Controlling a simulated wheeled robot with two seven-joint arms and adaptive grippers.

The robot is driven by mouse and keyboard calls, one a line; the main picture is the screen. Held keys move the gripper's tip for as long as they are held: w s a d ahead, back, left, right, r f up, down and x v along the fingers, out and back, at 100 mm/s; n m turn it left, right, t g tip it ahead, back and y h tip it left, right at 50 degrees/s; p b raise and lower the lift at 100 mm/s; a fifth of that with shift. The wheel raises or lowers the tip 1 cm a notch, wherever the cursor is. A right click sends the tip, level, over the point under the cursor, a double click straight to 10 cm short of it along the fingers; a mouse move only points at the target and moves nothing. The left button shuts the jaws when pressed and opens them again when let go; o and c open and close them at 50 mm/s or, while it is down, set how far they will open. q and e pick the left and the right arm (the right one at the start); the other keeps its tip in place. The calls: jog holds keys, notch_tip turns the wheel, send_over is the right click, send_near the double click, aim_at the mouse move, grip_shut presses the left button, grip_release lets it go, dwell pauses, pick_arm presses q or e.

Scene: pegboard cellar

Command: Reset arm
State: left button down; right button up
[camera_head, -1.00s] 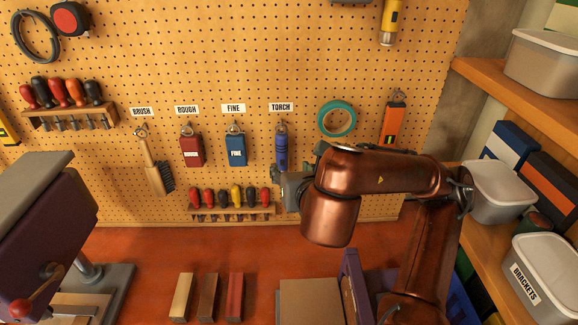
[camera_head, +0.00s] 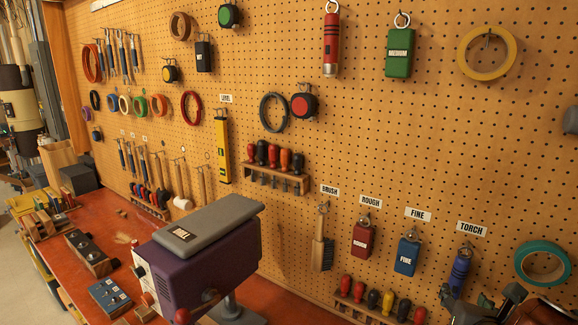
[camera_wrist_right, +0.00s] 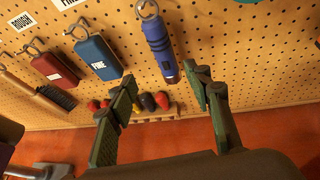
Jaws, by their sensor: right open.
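My right gripper (camera_head: 470,302) shows at the bottom right of the head view, partly cut off by the frame's edge, just below the blue torch (camera_head: 460,270). In the right wrist view my right gripper (camera_wrist_right: 163,88) is open, its two green-grey fingers spread with nothing held between them. The torch (camera_wrist_right: 160,42) hangs upright from its hook beyond the fingers, under the TORCH label (camera_head: 472,229). My left gripper is not in view.
The blue FINE block (camera_head: 407,257), red ROUGH block (camera_head: 362,240) and brush (camera_head: 320,240) hang left of the torch. A screwdriver rack (camera_head: 375,307) sits below them. A purple machine with a grey top (camera_head: 205,260) stands on the red bench (camera_head: 105,212).

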jog(key=x, duration=0.7)
jog(key=shift+w, duration=0.1)
jog(key=shift+r+p, duration=0.15)
jog(key=shift+p, duration=0.2)
